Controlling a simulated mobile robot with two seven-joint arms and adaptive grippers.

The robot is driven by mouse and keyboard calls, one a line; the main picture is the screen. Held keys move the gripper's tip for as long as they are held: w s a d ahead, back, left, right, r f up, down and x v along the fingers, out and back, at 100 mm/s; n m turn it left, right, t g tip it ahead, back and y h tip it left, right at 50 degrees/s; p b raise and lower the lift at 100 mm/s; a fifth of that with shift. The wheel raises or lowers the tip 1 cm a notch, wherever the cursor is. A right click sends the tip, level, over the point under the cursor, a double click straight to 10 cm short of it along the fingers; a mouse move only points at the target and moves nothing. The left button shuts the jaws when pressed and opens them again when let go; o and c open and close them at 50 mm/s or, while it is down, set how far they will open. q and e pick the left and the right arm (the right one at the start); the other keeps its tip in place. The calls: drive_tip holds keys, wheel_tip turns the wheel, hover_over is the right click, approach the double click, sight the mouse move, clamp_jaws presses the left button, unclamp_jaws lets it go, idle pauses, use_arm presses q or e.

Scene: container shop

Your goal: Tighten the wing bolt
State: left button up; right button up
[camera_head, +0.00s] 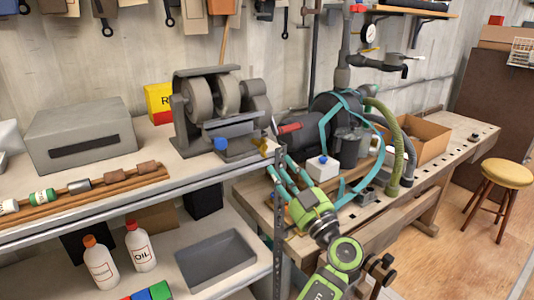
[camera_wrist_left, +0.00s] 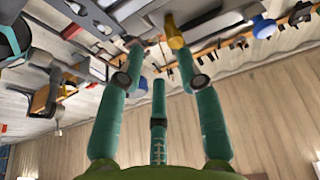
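A small yellow piece (camera_head: 262,146), which looks like the wing bolt, sits at the front right of the grey bench grinder (camera_head: 226,105). My left gripper (camera_head: 276,165) has teal fingers and reaches up to it from the lower right. In the left wrist view the fingers of my left gripper (camera_wrist_left: 158,58) are spread apart. The yellow piece (camera_wrist_left: 174,30) lies just beyond the right fingertip and overlaps it in the picture; I cannot tell whether they touch. Nothing shows held between the fingers. My right gripper is not in view.
A blue knob (camera_head: 220,144) is left of the yellow piece, and a red handle (camera_head: 289,127) is right of it. A teal-framed machine with hoses (camera_head: 340,125) stands close on the right. The shelf edge (camera_head: 150,194) runs below. A stool (camera_head: 502,175) stands far right.

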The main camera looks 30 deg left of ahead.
sight(267, 146)
use_arm(q)
drive_tip(key=shift+n+g+y, duration=0.3)
drive_tip(key=shift+n, duration=0.2)
drive_tip(key=a+r+p, duration=0.1)
drive_tip(key=a, duration=0.1)
drive_tip(key=w+a+r+p, duration=0.1)
drive_tip(key=a+r+p, duration=0.2)
drive_tip(key=a+p, duration=0.1)
drive_tip(key=shift+w+r, duration=0.2)
drive_tip(key=shift+w, duration=0.05)
drive_tip(key=shift+w, duration=0.1)
clamp_jaws()
